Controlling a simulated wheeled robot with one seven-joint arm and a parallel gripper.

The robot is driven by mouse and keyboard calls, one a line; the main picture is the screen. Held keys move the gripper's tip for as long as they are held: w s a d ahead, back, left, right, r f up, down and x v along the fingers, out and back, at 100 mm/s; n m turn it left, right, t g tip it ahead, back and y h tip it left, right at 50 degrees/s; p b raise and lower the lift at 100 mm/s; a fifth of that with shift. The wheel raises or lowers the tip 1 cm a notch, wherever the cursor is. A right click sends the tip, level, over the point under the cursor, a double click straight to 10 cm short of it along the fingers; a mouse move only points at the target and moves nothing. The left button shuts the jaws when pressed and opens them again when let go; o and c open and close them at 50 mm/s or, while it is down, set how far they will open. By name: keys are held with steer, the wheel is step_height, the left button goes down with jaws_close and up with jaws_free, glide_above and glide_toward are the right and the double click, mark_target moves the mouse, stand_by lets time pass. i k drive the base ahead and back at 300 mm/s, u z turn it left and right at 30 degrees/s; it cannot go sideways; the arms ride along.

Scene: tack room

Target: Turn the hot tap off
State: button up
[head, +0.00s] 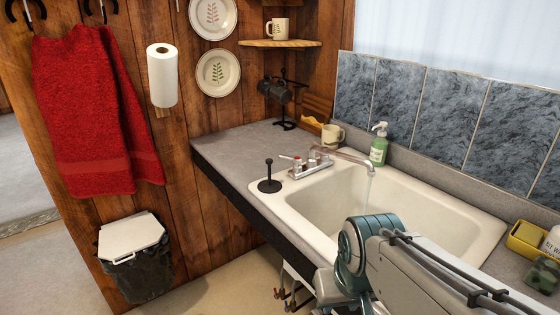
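The chrome tap (310,168) stands on the back-left rim of the cream sink (460,209). Its spout (345,153) reaches right over the basin. A thin stream of water (369,187) runs from the spout end. A small handle with a red mark (297,162) sits at the near-left part of the tap; the red suggests hot. Another handle is close by it, too small to make out clearly. My arm crosses the lower right in front of the sink. My gripper is not in view.
The grey counter (240,146) is mostly clear at left.

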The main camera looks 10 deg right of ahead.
mark_target(298, 160)
steer(key=k, duration=0.25)
steer(key=u, duration=1.05)
steer(key=i, duration=0.7)
steer(key=z, duration=1.25)
